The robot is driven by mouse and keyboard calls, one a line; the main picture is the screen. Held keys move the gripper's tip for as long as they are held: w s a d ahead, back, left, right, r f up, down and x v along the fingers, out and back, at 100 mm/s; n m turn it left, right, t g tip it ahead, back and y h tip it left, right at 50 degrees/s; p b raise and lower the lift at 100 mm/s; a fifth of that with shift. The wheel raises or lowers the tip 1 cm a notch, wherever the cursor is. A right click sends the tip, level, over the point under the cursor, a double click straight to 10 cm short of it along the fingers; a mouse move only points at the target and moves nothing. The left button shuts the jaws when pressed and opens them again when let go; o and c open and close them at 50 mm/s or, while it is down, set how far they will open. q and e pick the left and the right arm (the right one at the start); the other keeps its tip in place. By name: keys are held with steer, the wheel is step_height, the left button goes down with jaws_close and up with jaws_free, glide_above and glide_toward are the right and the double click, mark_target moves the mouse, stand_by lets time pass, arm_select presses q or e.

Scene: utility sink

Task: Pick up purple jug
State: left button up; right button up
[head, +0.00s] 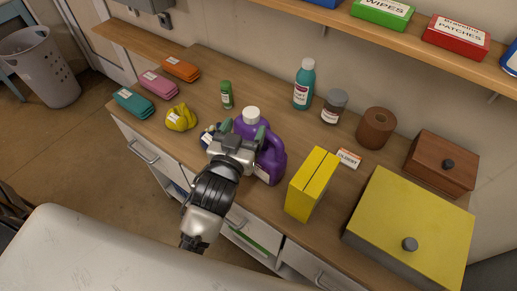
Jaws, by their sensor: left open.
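The purple jug (273,160) with a white cap stands upright on the wooden counter, near its front edge. My left gripper (236,140) is in front of the jug in the head view and hides part of its body. Its jaws are open; whether they lie around part of the jug or only close to it I cannot tell. My right gripper is not in view.
A yellow box (311,184) stands close to the jug's right. A yellow bundle (181,117), green bottle (227,95) and teal bottle (304,84) stand around. A shelf (400,38) overhangs the back.

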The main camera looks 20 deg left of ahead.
mark_target(248, 118)
arm_select(q)
steer(key=shift+w+p, duration=0.3)
steer(key=shift+w, duration=0.35)
steer(key=w, duration=0.1)
steer(key=w+p, duration=0.1)
steer(key=w, duration=0.2)
steer(key=shift+w+f, duration=0.15)
steer(key=shift+f, duration=0.2)
steer(key=shift+c, duration=1.3)
jaws_close()
steer(key=shift+r, duration=0.25)
